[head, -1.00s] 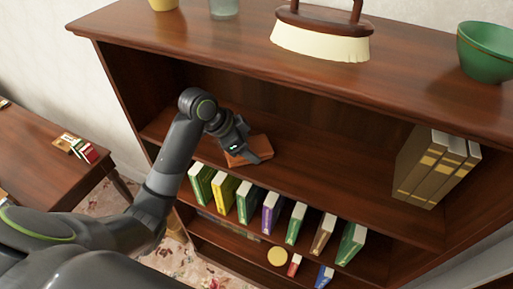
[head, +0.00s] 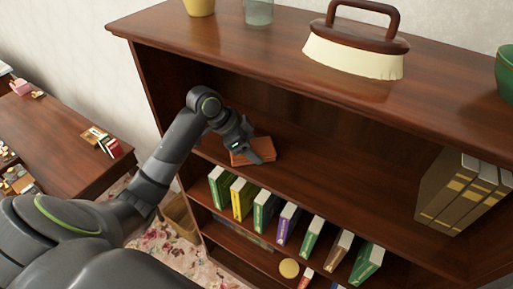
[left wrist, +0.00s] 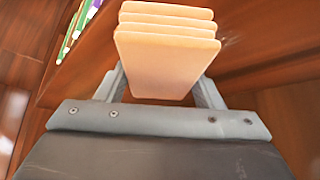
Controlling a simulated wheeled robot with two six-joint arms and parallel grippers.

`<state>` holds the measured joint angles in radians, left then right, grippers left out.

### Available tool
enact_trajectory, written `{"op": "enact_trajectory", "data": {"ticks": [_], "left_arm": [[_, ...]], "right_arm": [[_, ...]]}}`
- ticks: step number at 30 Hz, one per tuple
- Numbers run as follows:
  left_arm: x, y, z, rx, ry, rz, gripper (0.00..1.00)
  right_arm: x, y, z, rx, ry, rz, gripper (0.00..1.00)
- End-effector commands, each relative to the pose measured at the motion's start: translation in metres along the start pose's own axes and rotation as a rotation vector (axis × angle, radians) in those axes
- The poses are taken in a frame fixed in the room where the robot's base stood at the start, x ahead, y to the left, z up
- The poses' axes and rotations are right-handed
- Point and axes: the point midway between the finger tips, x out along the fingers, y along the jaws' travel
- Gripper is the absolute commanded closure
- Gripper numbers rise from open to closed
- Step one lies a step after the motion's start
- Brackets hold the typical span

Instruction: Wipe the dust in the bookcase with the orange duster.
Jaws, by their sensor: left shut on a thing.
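The wooden bookcase (head: 320,118) fills the middle and right of the head view. My left gripper (head: 254,152) reaches into its upper shelf. It is shut on the orange duster (head: 264,146), a layered block lying at the shelf's left part. In the left wrist view the duster (left wrist: 165,60) stands between the two fingers, its stacked pale-orange layers facing the camera. I cannot make out dust clearly; a faint pale mark shows on the wood right of the duster in the left wrist view. My right gripper is not in view.
Brown books (head: 462,190) stand at the shelf's right end. Several coloured books (head: 263,208) stand on the shelf below. A brush (head: 355,55), a yellow pot (head: 200,6), a glass (head: 258,10) and a green bowl (head: 505,75) stand on top. A cluttered table (head: 60,140) is at left.

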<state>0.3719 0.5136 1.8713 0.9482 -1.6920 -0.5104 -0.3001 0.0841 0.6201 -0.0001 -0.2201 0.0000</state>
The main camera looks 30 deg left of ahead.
Motion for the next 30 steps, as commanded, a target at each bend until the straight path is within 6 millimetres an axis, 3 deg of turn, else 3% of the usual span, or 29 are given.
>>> {"op": "enact_trajectory", "data": {"ticks": [30], "left_arm": [[-0.028, -0.046, 0.043, -0.001, -0.002, 0.0, 0.75]], "right_arm": [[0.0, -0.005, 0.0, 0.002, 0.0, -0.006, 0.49]]}}
